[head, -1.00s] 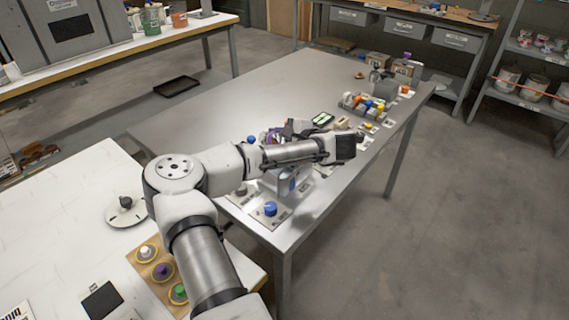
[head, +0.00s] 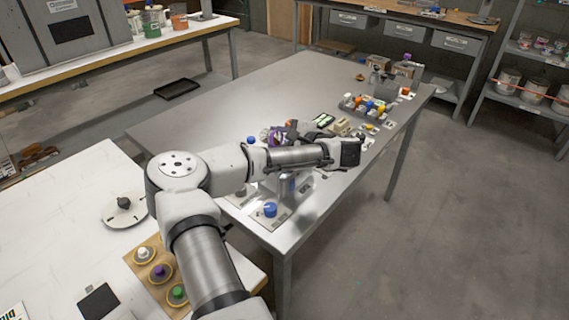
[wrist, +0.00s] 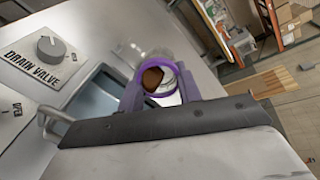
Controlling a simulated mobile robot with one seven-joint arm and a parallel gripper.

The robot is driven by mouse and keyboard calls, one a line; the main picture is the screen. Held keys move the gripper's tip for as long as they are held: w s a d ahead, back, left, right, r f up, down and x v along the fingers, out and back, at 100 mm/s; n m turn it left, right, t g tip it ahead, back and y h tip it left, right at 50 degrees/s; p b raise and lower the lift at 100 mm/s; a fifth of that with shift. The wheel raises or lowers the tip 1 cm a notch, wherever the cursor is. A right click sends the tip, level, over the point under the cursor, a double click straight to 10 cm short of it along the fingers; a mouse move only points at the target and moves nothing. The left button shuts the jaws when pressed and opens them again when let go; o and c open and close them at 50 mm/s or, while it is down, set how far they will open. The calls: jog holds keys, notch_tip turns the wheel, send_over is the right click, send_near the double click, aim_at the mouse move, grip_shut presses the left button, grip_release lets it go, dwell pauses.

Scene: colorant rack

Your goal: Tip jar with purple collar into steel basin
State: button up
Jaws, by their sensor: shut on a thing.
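My gripper (wrist: 162,118) is shut on the jar's purple collar (wrist: 131,97), which shows as a ring with two side lugs in the wrist view. Inside the ring I see brown contents and a pale part of the jar (wrist: 168,86). The jar appears tilted, but its exact angle is unclear. In the head view the purple collar (head: 274,138) shows beside my gripper (head: 290,132), partly hidden by my arm. The steel basin (wrist: 97,98) seems to be the blue-grey recess left of the collar in the wrist view; its inside is mostly hidden.
A drain valve knob (wrist: 51,46) is on a labelled plate left of the basin. A blue knob (head: 269,209) is near the table's front edge. A rack of colored items (head: 366,104) stands farther back. The table's left side is clear.

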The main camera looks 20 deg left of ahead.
jog(key=shift+s+d+r+y+b, duration=0.15)
jog(key=shift+d+r+y+b, duration=0.3)
jog(key=shift+r+y+b, duration=0.1)
dwell(0.5)
jog(key=shift+d+t+y+b, duration=0.1)
jog(key=shift+t+y+b, duration=0.4)
jog(key=shift+y+b, duration=0.65)
jog(key=shift+r+b, duration=0.3)
jog(key=shift+b, duration=0.4)
